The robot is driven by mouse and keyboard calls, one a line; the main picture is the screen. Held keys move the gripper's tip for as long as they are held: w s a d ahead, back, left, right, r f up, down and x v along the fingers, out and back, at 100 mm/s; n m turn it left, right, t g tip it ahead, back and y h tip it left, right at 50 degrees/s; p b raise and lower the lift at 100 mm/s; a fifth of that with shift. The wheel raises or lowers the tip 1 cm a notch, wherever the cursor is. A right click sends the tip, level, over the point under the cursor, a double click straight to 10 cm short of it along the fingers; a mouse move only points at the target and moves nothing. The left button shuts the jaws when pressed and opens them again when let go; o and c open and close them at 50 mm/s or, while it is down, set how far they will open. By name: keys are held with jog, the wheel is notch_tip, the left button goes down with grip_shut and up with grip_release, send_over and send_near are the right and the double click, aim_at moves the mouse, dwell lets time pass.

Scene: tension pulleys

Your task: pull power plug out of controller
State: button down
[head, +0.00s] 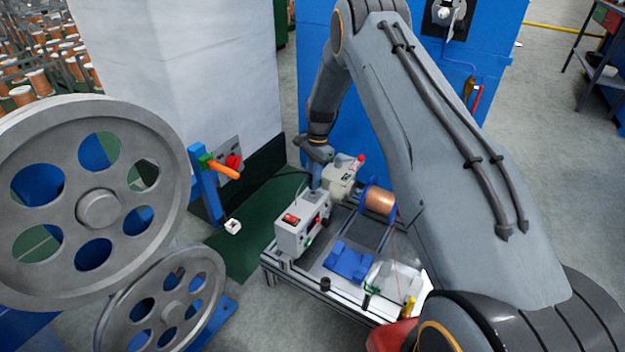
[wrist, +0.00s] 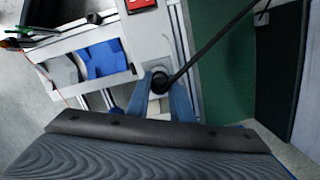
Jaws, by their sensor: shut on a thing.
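The controller (head: 298,226) is a light grey box with a red switch and small knobs, standing on the bench frame. It also shows in the wrist view (wrist: 151,38), seen from above. My gripper (head: 315,180) is over the box's far end, pointing down. In the wrist view, its two blue fingers (wrist: 163,90) are shut on the black power plug (wrist: 160,82), one on each side. A black cable (wrist: 208,46) runs from the plug to the upper right. The plug's lower end is hidden, so I cannot tell whether it is still seated in the controller.
A motor (head: 340,183) and a copper wire spool (head: 379,201) stand close behind the controller. A blue block (head: 348,262) lies on the bench. Large grey pulleys (head: 97,209) fill the left. A blue post with an orange handle (head: 222,171) stands left of the bench.

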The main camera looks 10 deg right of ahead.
jog(key=shift+r+p, duration=0.8)
jog(key=shift+r, duration=1.2)
jog(key=s+r+n+p, duration=0.4)
jog(key=s, duration=0.5)
jog(key=s+r+n+p, duration=0.4)
jog(key=s+r+n, duration=0.1)
jog(key=s, duration=0.5)
jog(key=s+r+n+h+p, duration=0.1)
jog(key=s+r+n+p, duration=0.3)
jog(key=s, duration=0.6)
jog(key=shift+r+n+g, duration=0.3)
jog(key=shift+r+g, duration=0.1)
jog(key=shift+r, duration=0.25)
